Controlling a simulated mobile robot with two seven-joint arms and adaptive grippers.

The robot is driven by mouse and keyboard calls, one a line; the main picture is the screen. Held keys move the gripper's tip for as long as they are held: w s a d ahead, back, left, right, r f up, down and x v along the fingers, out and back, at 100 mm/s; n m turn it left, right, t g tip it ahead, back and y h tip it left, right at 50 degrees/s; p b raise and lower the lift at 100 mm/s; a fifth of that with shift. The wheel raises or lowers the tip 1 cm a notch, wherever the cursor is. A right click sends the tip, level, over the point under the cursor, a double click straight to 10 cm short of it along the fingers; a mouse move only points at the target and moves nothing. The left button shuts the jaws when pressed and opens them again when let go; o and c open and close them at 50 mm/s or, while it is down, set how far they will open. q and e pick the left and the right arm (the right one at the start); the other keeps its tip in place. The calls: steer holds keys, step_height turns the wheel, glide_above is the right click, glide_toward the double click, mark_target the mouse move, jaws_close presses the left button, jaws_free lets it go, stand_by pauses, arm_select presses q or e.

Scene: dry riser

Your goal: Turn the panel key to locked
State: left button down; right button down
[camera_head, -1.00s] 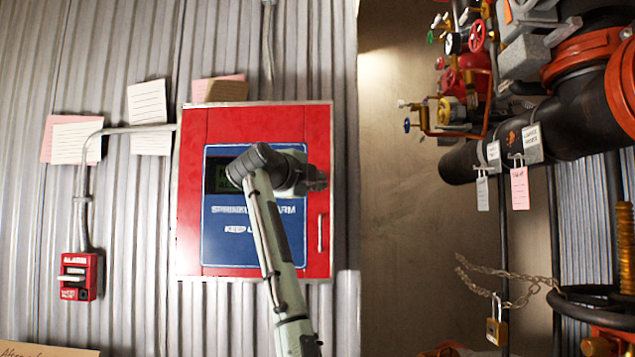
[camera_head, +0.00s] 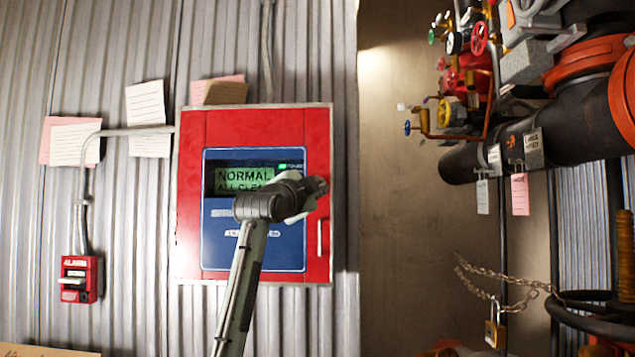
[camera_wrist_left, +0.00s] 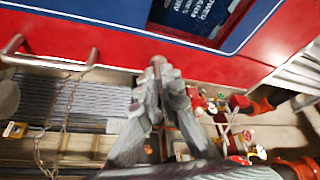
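The red alarm panel (camera_head: 190,190) hangs on the corrugated wall. Its blue face (camera_head: 225,258) has a screen (camera_head: 230,182) reading "NORMAL ALL CLEAR". My left gripper (camera_head: 318,186) is at the panel's right edge, above the door handle (camera_head: 320,236). It hides the spot behind it, and no key shows in the head view. In the left wrist view the fingers (camera_wrist_left: 160,78) come together at the red panel's edge. A small brownish piece (camera_wrist_left: 157,63), seemingly the panel key, sits between the tips; its turn position is unclear. My right gripper is not in view.
A red alarm box (camera_head: 78,278) and paper notes (camera_head: 149,120) are on the wall at left. Dark pipes (camera_head: 475,160) with valves and tags fill the right side. A chain with a padlock (camera_head: 495,333) hangs low right. Bare wall (camera_head: 395,215) lies between.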

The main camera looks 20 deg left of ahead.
arm_select(q)
steer(key=n+y, duration=0.1)
steer(key=n, duration=0.2)
steer(key=n+t+y+p, duration=0.1)
steer(key=n, duration=0.2)
steer(key=n+y+p, duration=0.1)
steer(key=n+y, duration=0.1)
steer(key=n, duration=0.1)
steer(key=shift+w+d+f+n+t, duration=0.1)
steer(key=shift+d+f+n+t, duration=0.1)
steer(key=shift+n+t, duration=0.1)
steer(key=shift+n+y+p, duration=0.6)
steer(key=shift+n+y, duration=0.3)
steer(key=shift+n, duration=0.85)
steer(key=shift+n+y+p, duration=0.55)
steer(key=shift+n+y, duration=0.35)
steer(key=shift+n, duration=0.85)
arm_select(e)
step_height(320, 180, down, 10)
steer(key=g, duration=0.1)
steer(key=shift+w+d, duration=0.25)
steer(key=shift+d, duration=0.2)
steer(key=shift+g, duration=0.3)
